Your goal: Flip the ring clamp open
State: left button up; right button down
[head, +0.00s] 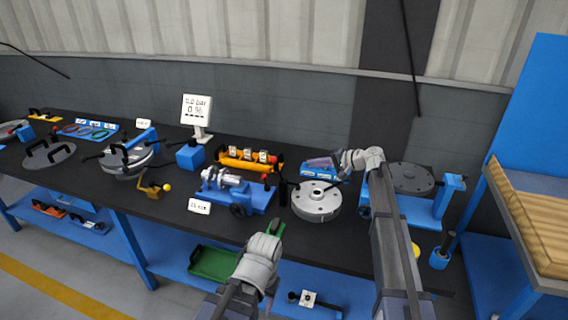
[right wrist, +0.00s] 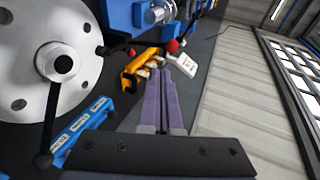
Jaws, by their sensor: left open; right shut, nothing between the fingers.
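A grey round flanged body (head: 316,203) with bolt holes stands on the bench right of centre. It fills the left of the right wrist view (right wrist: 25,100), where a black lever (right wrist: 52,120) with a ball end runs from its hub. I cannot make out for certain which part is the ring clamp. My right gripper (head: 318,165) is above and behind the flanged body, its purple fingers (right wrist: 158,95) together and empty. My left gripper (head: 277,230) is at the bench's front edge, left of and nearer than the flanged body; its fingers are open, partly hidden by its own housing.
A blue fixture (head: 248,198) with a silver cylinder stands just left of the flanged body. An orange rack (head: 238,163) is behind it. A blue stand with a grey disc (head: 411,178) is at the right. A green tray (head: 212,264) lies on the lower shelf.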

jog(key=shift+b+x, duration=2.75)
jog(key=shift+x, duration=4.25)
jog(key=shift+s, duration=0.1)
